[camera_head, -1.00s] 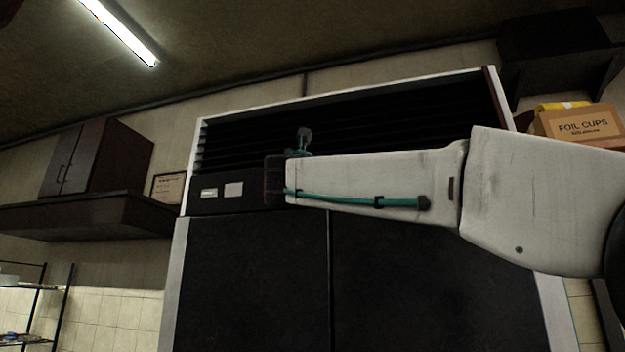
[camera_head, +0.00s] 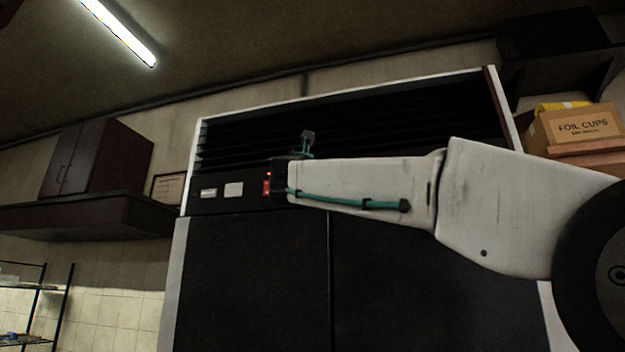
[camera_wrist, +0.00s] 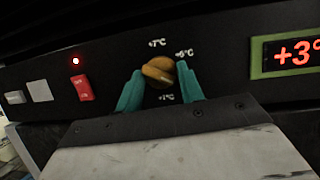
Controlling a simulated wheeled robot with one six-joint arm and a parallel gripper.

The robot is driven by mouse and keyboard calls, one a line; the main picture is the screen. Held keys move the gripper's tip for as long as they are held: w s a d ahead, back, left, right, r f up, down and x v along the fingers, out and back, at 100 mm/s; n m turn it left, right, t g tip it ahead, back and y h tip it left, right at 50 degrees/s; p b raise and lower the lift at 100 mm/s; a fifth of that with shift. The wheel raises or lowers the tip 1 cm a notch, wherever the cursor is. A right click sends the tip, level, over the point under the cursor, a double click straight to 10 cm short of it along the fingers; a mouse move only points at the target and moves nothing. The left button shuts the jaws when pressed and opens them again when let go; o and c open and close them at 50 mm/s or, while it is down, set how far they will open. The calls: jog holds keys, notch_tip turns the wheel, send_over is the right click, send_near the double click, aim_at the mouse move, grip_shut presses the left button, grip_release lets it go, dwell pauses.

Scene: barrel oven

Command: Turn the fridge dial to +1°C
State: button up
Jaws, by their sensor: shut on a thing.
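The fridge dial (camera_wrist: 157,70) is a small orange-brown knob on the black control panel in the wrist view. Labels surround it: +7°C above, one hard to read at upper right, and +1°C below, partly blurred. My gripper (camera_wrist: 160,77) has its teal fingers on either side of the knob, shut on it. I cannot tell exactly where the knob points. The red display (camera_wrist: 296,54) reads about +3°, cut off at the right edge.
A red switch (camera_wrist: 83,88) and a lit red lamp (camera_wrist: 75,61) sit left of the dial; the switch also shows in the head view (camera_head: 267,188). Dark louvres (camera_head: 400,120) lie above the panel. A foil cups box (camera_head: 582,127) stands on a shelf at the right.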

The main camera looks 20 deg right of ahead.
jog(key=m+g+h, duration=0.1)
jog(key=m, duration=0.2)
jog(key=m+g+h, duration=0.1)
jog(key=m, duration=0.1)
jog(key=m+g+h, duration=0.1)
jog(key=m+h, duration=0.1)
jog(key=m, duration=0.1)
jog(key=shift+w+a+m, duration=0.15)
jog(key=shift+a+m, duration=0.05)
jog(key=shift+m, duration=0.1)
jog(key=m+g+h, duration=0.1)
jog(key=m+g, duration=0.1)
jog(key=m, duration=0.2)
jog(key=m+g, duration=0.1)
jog(key=m, duration=0.3)
jog(key=shift+w+a+r+g+h, duration=0.1)
jog(key=shift+a+g+h, duration=0.05)
jog(key=shift+g+h, duration=0.25)
jog(key=shift+m, duration=0.3)
jog(key=o, duration=1)
jog(key=shift+c, duration=0.2)
